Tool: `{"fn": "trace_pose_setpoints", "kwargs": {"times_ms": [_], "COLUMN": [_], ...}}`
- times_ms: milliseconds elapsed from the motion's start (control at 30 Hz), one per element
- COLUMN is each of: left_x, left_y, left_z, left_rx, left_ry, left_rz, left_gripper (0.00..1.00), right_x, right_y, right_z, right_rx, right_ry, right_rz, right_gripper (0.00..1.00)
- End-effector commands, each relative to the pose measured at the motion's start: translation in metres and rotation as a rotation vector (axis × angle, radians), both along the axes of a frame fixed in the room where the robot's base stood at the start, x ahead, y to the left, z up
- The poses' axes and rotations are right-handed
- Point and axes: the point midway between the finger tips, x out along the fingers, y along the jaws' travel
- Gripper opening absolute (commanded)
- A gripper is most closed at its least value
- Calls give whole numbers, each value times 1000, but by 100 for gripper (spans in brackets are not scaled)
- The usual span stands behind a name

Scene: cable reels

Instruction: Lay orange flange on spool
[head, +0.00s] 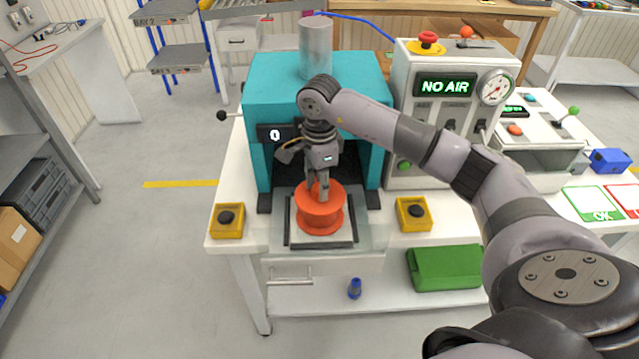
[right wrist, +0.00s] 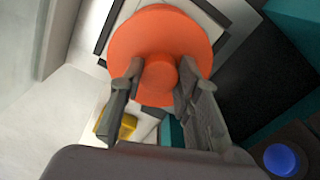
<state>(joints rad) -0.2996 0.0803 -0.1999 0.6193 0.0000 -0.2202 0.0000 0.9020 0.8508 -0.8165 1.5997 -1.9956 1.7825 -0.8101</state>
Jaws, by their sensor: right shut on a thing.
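The orange flange (head: 334,196) is a round disc at the top of an orange spool (head: 318,227), which stands upright on the press plate. In the right wrist view the flange (right wrist: 150,32) fills the upper middle, with a round raised hub at its centre. My right gripper (head: 321,196) points down from above; its fingers are on both sides of that hub, shut on it. The flange looks level and close on the spool's core, but I cannot tell whether it is fully seated. The wrist view hides the spool below. My left gripper is out of view.
The teal press (head: 268,100) stands just behind the spool. Yellow button boxes sit left (head: 228,232) and right (head: 428,222) of the plate. A control cabinet (head: 405,75) reading "NO AIR" stands to the right. A green case (head: 445,270) lies on the lower shelf.

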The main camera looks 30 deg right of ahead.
Motion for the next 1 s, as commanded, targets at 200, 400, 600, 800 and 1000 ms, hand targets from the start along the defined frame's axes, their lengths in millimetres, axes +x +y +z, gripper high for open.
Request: {"fn": "trace_pose_setpoints", "kwargs": {"times_ms": [200, 400, 600, 800, 1000], "left_x": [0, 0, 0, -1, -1], "left_y": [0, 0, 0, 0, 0], "left_z": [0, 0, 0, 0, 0], "left_rx": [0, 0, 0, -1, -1], "left_ry": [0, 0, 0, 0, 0], "left_rz": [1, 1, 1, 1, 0], "left_gripper": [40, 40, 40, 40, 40], "right_x": [0, 0, 0, 0, 1], "right_y": [0, 0, 0, 0, 0], "right_z": [0, 0, 0, 1, 19], "right_rx": [0, 0, 0, 0, -1], "right_ry": [-1, -1, 0, 0, -4], "right_rz": [0, 0, 0, 0, 0], "right_gripper": [32, 45, 54, 54, 54]}}
